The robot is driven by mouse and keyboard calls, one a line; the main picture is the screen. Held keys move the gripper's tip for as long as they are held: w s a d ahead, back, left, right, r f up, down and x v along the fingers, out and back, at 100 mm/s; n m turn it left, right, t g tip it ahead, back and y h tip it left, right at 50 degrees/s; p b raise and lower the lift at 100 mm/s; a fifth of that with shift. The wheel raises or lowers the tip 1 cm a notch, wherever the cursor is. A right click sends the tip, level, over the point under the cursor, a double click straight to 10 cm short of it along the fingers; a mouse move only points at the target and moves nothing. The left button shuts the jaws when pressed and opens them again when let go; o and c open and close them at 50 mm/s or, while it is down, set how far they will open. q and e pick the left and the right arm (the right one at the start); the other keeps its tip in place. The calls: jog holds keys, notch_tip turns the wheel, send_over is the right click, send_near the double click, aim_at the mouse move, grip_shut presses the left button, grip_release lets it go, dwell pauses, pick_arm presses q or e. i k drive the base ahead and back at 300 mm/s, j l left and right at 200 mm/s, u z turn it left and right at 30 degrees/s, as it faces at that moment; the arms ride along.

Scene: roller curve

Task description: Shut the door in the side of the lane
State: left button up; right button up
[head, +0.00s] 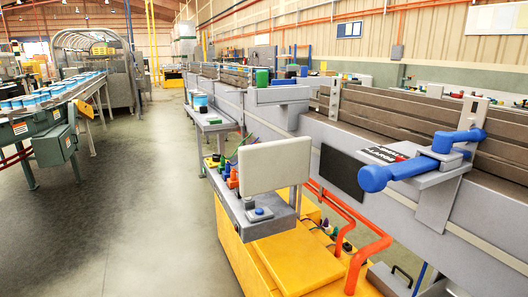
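The lane (310,135) is a long grey-sided conveyor with brown slats or rails along its top, running from the near right to the far middle. A dark, flat rectangular panel (342,172) sits on its grey side wall. I cannot tell whether this is the door, or an opening, and no hinge or handle shows clearly on it. A pale upright board (275,166) stands in front of the lane's side and hides part of it. Neither of my grippers is in view.
A blue jointed handle (420,165) sticks out on a grey bracket at the right. Orange pipes (372,248) and a yellow base (290,262) stand below the lane. A grey shelf (275,222) carries a blue button. The floor (140,220) at left is clear; a green-legged conveyor (50,115) stands beyond.

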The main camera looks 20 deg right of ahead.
aim_at(267, 167)
jog(key=i+j+z, duration=0.15)
jog(key=i+z, duration=0.3)
jog(key=i+j+z, duration=0.3)
jog(key=z, duration=0.15)
jog(key=i+j+z, duration=0.3)
jog(key=z, duration=0.15)
jog(key=i+j+z, duration=0.2)
jog(key=z, duration=0.2)
jog(key=i+j+z, duration=0.1)
jog(key=j+z, duration=0.3)
jog(key=i+j+z, duration=0.1)
jog(key=j+z, duration=1.75)
jog(key=j, duration=0.2)
